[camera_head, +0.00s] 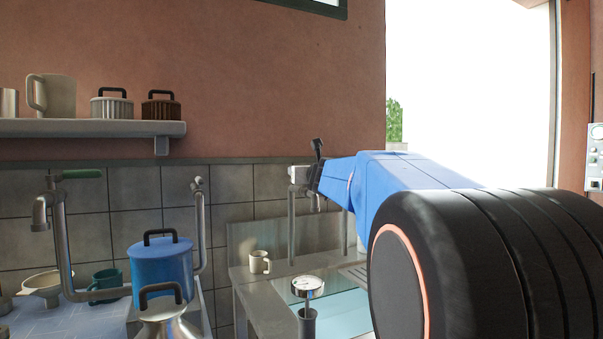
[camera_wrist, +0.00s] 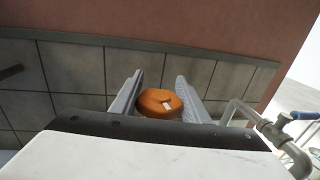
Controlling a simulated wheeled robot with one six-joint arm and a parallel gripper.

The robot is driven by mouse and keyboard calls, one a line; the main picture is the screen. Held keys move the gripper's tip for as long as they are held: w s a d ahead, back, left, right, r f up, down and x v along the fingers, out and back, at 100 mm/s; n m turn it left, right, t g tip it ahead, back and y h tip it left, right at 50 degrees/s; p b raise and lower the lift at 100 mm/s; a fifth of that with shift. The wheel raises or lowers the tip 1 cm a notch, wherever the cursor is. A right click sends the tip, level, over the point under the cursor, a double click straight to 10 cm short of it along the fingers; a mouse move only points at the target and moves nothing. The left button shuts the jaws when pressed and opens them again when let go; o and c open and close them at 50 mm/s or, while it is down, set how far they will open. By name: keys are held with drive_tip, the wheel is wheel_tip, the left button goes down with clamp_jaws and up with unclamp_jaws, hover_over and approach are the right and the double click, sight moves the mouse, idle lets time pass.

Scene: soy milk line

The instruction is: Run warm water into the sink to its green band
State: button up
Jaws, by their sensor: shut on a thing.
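In the wrist view my gripper (camera_wrist: 158,98) has its two grey fingers on either side of a rounded orange knob (camera_wrist: 158,103) with a small pale mark, and is shut on it. In the head view my blue arm reaches to the sink tap (camera_head: 298,174), and its black end covers the tap's top; the orange knob is hidden there. A black lever stands up at this spot. The sink (camera_head: 279,287) lies below, with a pale blue-green surface in it that looks like water. My arm hides its right part. No green band can be made out.
A round dial gauge (camera_head: 307,286) stands at the sink's front. A cream mug (camera_head: 260,262) is on the counter behind. A blue lidded pot (camera_head: 162,268) and a green-handled tap (camera_head: 82,173) are at left.

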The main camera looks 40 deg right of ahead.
drive_tip(key=o, duration=1)
drive_tip(key=shift+s, duration=0.1)
drive_tip(key=v, duration=1.7)
drive_tip(key=shift+a, duration=0.1)
